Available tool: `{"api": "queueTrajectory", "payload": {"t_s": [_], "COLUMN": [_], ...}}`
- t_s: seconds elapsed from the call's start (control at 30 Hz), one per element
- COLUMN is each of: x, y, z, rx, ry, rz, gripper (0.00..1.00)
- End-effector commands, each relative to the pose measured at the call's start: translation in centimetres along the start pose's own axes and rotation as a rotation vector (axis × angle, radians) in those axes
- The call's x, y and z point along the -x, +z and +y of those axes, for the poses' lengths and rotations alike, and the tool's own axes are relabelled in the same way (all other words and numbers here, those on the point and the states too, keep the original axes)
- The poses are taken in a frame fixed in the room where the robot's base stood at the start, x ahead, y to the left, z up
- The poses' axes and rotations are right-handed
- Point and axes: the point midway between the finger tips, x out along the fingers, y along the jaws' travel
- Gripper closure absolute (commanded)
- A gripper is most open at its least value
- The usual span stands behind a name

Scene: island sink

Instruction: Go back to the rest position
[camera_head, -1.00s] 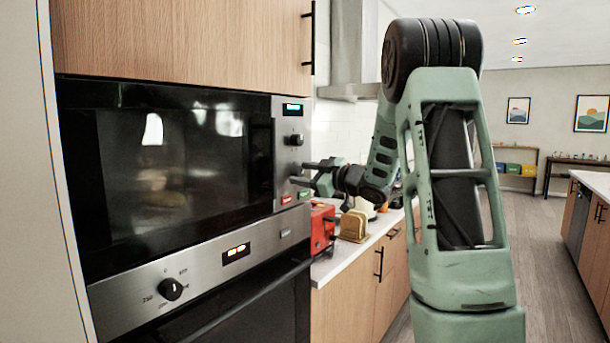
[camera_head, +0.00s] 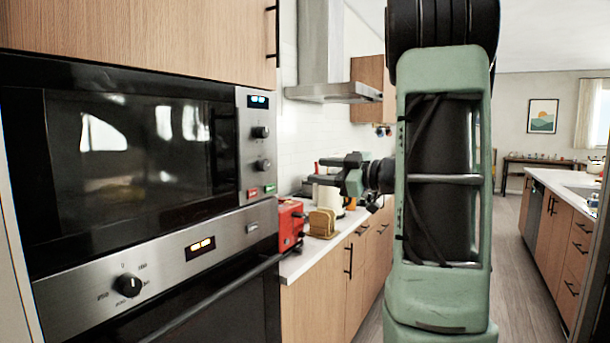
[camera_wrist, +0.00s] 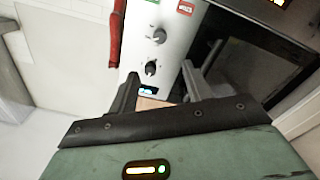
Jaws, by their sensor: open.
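My gripper (camera_head: 337,173) is open and empty in the head view. It is held in the air to the right of the microwave's control panel, apart from it, above the counter. In the wrist view my gripper (camera_wrist: 160,92) shows its two dark fingers spread, with nothing between them. The microwave (camera_head: 130,150) is built into the cabinet at the left, with its door shut. Its panel with two knobs and the red and green buttons also shows in the wrist view (camera_wrist: 168,35). My arm hides part of the counter and the room behind it.
A red toaster (camera_head: 290,225) and a wooden-looking stand (camera_head: 321,223) are on the counter (camera_head: 300,262) below my gripper. An oven (camera_head: 210,300) is under the microwave. A range hood (camera_head: 322,60) hangs behind. Open floor (camera_head: 508,265) lies between my arm and the island (camera_head: 560,225).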

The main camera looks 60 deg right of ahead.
Motion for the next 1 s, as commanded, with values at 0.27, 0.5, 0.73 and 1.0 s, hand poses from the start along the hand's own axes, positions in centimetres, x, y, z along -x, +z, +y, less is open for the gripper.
{"api": "queueTrajectory", "payload": {"t_s": [0.27,0.5,0.73,1.0], "x": [1.6,1.6,1.5,-1.9], "y": [0.0,0.0,0.0,0.7], "z": [0.0,0.0,0.0,-0.7], "rx": [-0.001,-0.001,0.000,-0.018], "ry": [0.000,-0.001,-0.001,0.047], "rz": [0.000,0.000,0.000,-0.048], "gripper": [0.51,0.51,0.51,0.51]}}
